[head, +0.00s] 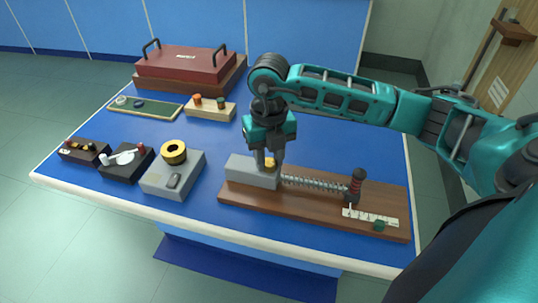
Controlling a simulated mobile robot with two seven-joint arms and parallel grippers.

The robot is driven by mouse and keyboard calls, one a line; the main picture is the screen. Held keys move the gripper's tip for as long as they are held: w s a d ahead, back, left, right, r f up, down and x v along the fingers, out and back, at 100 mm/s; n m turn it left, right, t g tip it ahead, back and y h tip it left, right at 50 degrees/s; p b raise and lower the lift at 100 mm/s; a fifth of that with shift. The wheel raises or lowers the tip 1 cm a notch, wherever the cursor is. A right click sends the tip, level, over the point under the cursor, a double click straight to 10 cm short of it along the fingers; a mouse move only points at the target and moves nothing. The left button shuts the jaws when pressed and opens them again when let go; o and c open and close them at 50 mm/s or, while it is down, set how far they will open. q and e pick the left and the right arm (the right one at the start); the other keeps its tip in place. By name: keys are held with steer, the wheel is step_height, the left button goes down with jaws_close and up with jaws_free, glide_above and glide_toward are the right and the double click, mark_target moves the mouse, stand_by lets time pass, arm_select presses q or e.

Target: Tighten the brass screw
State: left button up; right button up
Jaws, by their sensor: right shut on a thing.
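The brass screw (270,163) shows as a small yellow head on top of the grey block (248,172), at the left end of the wooden base (312,207). My right gripper (269,165) points straight down over the block and is shut on the brass screw. Its fingers hide part of the screw. My left gripper is not in view.
A grey box with a yellow ring (174,152) and small black boxes stand left. A red case (186,63) is behind.

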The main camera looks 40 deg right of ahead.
mark_target(270, 162)
steer(key=shift+m, duration=0.4)
steer(key=o, duration=1)
steer(key=shift+o, duration=0.2)
steer(key=shift+r, duration=0.1)
step_height(270, 162, up, 13)
steer(key=shift+p, duration=0.3)
steer(key=shift+s, duration=0.1)
